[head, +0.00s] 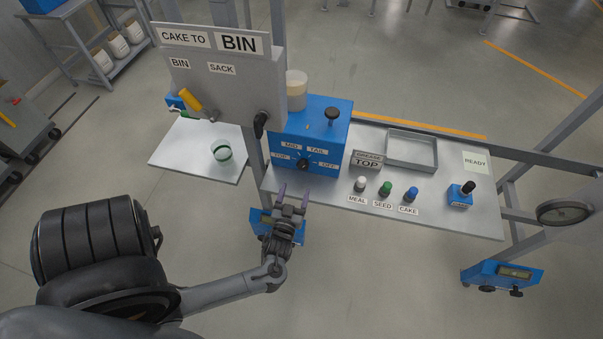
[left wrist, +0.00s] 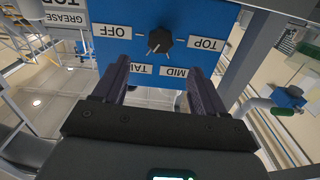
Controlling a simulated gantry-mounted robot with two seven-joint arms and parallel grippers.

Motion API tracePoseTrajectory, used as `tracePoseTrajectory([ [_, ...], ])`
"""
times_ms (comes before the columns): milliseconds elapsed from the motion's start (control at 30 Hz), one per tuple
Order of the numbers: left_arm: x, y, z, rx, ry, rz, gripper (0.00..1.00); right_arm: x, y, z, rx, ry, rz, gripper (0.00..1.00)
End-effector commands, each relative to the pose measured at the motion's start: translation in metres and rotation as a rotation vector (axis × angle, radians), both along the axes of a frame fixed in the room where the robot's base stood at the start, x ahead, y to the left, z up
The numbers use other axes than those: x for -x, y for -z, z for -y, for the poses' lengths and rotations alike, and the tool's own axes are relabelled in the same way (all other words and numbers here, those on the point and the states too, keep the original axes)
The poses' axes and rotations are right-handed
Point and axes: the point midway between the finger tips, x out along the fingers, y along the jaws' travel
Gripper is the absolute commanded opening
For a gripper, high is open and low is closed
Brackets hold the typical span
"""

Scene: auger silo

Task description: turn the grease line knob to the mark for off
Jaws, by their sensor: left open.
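The grease line knob (head: 303,164) is a small black knob on the front of a blue box (head: 318,122). In the left wrist view, upside down, the knob (left wrist: 160,41) has a pale pointer line slanting to the lower left, roughly toward the TAIL label (left wrist: 142,68); its exact aim is hard to tell. The OFF label (left wrist: 112,31) is left of the knob there, TOP (left wrist: 207,44) right, MID (left wrist: 173,71) below. My left gripper (head: 292,196) is open and empty, fingers toward the knob, apart from it. My right gripper is out of view.
A grey post stands close beside the box. The bench holds white, green and blue knobs (head: 386,188) and a grey tray (head: 411,150). A yellow lever (head: 192,101) is on the panel at upper left.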

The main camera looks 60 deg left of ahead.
Motion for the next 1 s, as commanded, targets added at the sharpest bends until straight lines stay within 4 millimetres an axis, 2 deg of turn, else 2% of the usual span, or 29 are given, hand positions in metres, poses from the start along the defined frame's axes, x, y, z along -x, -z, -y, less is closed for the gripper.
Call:
tracePoseTrajectory([
  [600,-0.06,0.0,-0.064,-0.001,0.0,0.0,0.71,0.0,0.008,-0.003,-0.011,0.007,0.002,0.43],
  [1000,-0.071,-0.001,-0.075,0.001,0.001,-0.001,0.71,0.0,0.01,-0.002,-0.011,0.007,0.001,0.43],
])
